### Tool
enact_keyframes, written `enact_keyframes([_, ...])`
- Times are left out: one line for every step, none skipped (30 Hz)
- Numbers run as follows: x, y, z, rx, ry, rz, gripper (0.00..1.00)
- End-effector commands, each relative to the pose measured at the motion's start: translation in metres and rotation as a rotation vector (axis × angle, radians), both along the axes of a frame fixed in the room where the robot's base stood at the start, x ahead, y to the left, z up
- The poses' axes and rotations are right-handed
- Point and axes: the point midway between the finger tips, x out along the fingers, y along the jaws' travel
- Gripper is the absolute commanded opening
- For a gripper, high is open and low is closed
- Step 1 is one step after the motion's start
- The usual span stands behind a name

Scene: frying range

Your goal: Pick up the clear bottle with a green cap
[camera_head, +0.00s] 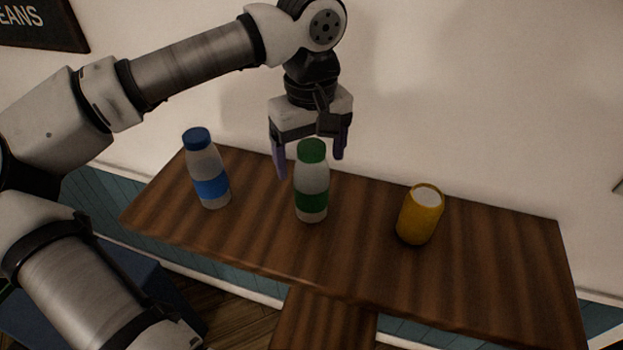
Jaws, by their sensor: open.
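The clear bottle with a green cap (312,182) stands upright near the middle of the wooden table. It has a green band around its lower part. My gripper (311,165) points down at the bottle's upper part, with its fingers apart. One finger shows to the left of the bottle and the other to the right of the cap. The bottle hides part of the space between the fingers, and the fingers seem to be a little behind it. I cannot tell whether they touch it.
A bottle with a blue cap and blue band (207,170) stands to the left. A yellow can (420,214) stands to the right. The wooden table (490,270) is bare at its right end and along its front. A wall rises behind it.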

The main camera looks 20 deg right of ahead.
Motion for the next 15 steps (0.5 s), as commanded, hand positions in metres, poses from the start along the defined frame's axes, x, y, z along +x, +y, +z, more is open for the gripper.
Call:
enact_keyframes([-0.001,0.000,-0.004,0.001,0.003,-0.001,0.81])
enact_keyframes([-0.001,-0.001,-0.009,0.001,0.003,-0.001,0.81])
enact_keyframes([0.000,-0.001,-0.016,0.000,0.003,0.000,0.81])
enact_keyframes([0.000,-0.001,-0.020,0.001,0.002,0.001,0.81])
enact_keyframes([0.000,-0.001,-0.024,0.001,0.001,0.001,0.81])
enact_keyframes([0.000,-0.001,-0.027,-0.001,0.001,0.001,0.81])
enact_keyframes([0.000,-0.001,-0.029,-0.001,0.001,0.001,0.81])
enact_keyframes([0.000,-0.001,-0.031,-0.001,0.001,0.001,0.81])
enact_keyframes([0.000,-0.001,-0.032,-0.001,0.000,0.001,0.81])
enact_keyframes([0.000,-0.001,-0.032,-0.001,0.000,0.002,0.81])
enact_keyframes([0.000,-0.001,-0.033,-0.001,-0.001,0.002,0.81])
enact_keyframes([0.000,-0.001,-0.033,-0.001,-0.001,0.002,0.81])
enact_keyframes([0.000,-0.001,-0.033,-0.001,-0.001,0.002,0.81])
enact_keyframes([0.000,-0.001,-0.033,-0.001,-0.001,0.002,0.81])
enact_keyframes([0.000,-0.001,-0.032,-0.001,-0.001,0.001,0.78])
